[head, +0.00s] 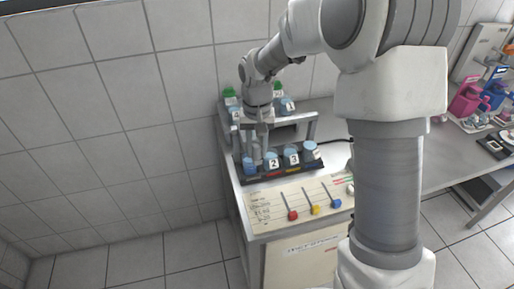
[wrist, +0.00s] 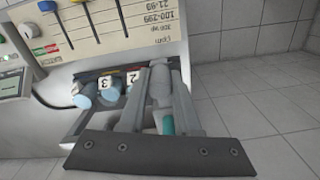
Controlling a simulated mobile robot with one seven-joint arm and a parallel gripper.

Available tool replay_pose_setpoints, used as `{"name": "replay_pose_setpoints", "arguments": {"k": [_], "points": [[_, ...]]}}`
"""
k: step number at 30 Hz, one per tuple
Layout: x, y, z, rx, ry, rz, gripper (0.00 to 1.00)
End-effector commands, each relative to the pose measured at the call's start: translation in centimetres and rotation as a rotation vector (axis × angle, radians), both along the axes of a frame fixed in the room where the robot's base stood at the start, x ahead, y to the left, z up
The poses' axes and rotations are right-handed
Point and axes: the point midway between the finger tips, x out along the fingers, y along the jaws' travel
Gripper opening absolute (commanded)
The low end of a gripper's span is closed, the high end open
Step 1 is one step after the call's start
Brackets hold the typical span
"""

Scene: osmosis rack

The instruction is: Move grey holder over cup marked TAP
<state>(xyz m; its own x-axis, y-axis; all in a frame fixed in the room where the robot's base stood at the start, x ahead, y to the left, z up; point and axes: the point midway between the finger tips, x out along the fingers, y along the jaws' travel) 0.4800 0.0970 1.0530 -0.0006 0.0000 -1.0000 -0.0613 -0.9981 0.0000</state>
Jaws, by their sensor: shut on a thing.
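My gripper (head: 257,150) is over the left end of the dark cup rack (head: 290,170). In the wrist view its two fingers (wrist: 160,95) close on a grey cylindrical piece, which I take to be the grey holder (wrist: 161,84). A small teal patch shows just below it. Blue-filled cups marked 2 (head: 272,161) and 3 (head: 291,155) stand in the rack. The right-end cup (head: 311,150) has a white label too small to read; its place fits the TAP cup, and it shows at left in the wrist view (wrist: 86,97). A blue cup (head: 249,166) is beside the gripper at the left end.
A grey raised frame (head: 311,126) stands behind the cups, with green-topped containers (head: 229,93) behind it. In front is a panel (head: 292,203) with red, yellow and blue slider knobs. A tiled wall is behind and left. Pink and blue items (head: 468,98) lie far right.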

Motion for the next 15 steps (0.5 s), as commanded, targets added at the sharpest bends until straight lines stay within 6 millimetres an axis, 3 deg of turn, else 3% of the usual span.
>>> {"name": "replay_pose_setpoints", "arguments": {"k": [8, 15], "points": [[0.2, -0.6, 0.1, 0.0, -0.002, -0.003, 0.0], [1.1, -5.0, 0.2, -0.001, -0.003, -0.008, 0.0]]}}
